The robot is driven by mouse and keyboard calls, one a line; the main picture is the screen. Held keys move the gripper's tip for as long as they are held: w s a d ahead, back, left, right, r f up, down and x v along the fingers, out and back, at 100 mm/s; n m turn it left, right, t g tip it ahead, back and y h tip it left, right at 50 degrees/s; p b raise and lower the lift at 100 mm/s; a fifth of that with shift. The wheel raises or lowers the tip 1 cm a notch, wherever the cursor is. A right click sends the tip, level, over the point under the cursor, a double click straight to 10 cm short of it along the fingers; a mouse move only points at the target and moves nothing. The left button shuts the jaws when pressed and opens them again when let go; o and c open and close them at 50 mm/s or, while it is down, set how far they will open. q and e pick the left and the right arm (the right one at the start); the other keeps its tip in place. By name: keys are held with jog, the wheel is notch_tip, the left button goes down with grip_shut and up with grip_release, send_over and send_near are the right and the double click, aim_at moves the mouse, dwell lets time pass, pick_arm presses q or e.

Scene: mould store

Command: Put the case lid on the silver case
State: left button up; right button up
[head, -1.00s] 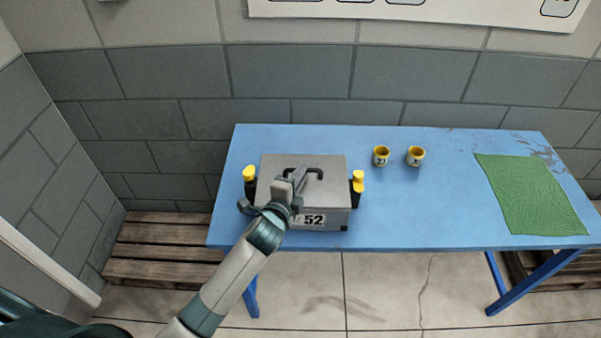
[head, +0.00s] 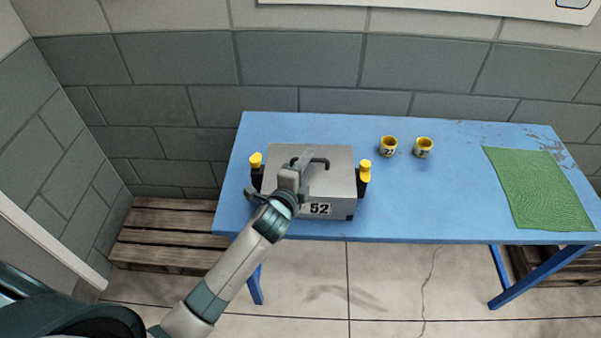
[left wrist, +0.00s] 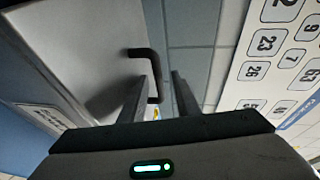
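The silver case (head: 338,211) stands at the left of the blue table, with a "52" label on its front. The grey case lid (head: 338,184) with a black handle lies on top of it; I cannot tell whether it is fully seated. The lid also shows in the left wrist view (left wrist: 85,45). My left gripper (head: 305,160) is over the lid, beside the handle. In the left wrist view its two fingers (left wrist: 161,85) stand apart, and the black handle (left wrist: 153,62) shows near and partly behind the left finger. My right gripper is out of view.
Yellow-topped black clamps or bottles (head: 256,161) (head: 364,170) stand close at both sides of the case. Wooden pallets (head: 165,240) lie on the floor.

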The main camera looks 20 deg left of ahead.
pick_arm(q)
jog(key=shift+s+r, duration=0.15)
jog(key=shift+s, duration=0.25)
jog(key=s+r+b, duration=0.2)
jog(key=s, duration=0.9)
jog(key=shift+a+r+b, duration=0.15)
jog(key=shift+a+b, duration=0.15)
jog(key=shift+b, duration=0.1)
dwell(0.5)
